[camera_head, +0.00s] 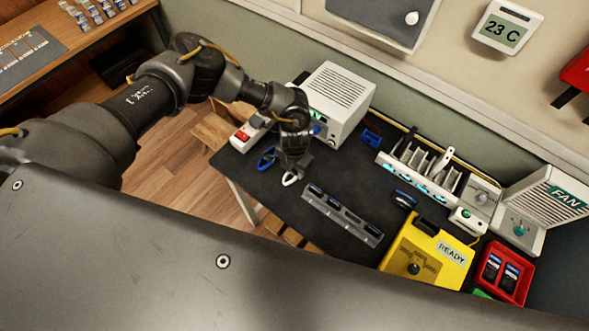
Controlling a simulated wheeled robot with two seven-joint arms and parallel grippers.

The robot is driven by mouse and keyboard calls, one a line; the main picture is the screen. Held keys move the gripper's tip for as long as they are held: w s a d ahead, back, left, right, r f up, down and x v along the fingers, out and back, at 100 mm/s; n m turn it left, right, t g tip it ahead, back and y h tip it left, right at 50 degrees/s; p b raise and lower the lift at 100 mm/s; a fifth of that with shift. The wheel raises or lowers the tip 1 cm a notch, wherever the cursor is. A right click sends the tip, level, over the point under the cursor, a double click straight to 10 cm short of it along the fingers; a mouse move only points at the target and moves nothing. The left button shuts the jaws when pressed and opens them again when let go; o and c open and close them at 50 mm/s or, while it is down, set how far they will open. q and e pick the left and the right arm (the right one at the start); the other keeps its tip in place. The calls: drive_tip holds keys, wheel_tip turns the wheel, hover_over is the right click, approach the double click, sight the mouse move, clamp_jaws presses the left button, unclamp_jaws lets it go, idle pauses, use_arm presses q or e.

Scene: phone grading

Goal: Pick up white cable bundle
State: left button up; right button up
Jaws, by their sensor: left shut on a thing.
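The white cable bundle (290,180) is a small white loop at the left part of the dark table (322,164). My left gripper (293,168) points down over the table and is shut on the white cable bundle, whose loop shows just below the fingertips. I cannot tell whether the bundle touches the table. A blue cable bundle (266,158) lies just left of the gripper. My right gripper is not in view.
A white vented box (342,94) stands behind the gripper, and a power strip with a red switch (241,135) is to its left. A grey slotted rack (342,216), a yellow READY device (426,254) and a red bin (522,276) lie to the right.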

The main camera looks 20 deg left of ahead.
use_arm(q)
drive_tip(key=shift+r, duration=0.3)
wheel_tip(320, 180, up, 2)
drive_tip(key=shift+r+b, duration=0.25)
drive_tip(key=shift+b, duration=0.15)
drive_tip(key=s+d+r+b, duration=0.4)
drive_tip(key=s+r, duration=0.5)
drive_tip(key=s, duration=0.3)
drive_tip(key=shift+s+d+r, duration=0.35)
drive_tip(key=shift+d, duration=0.55)
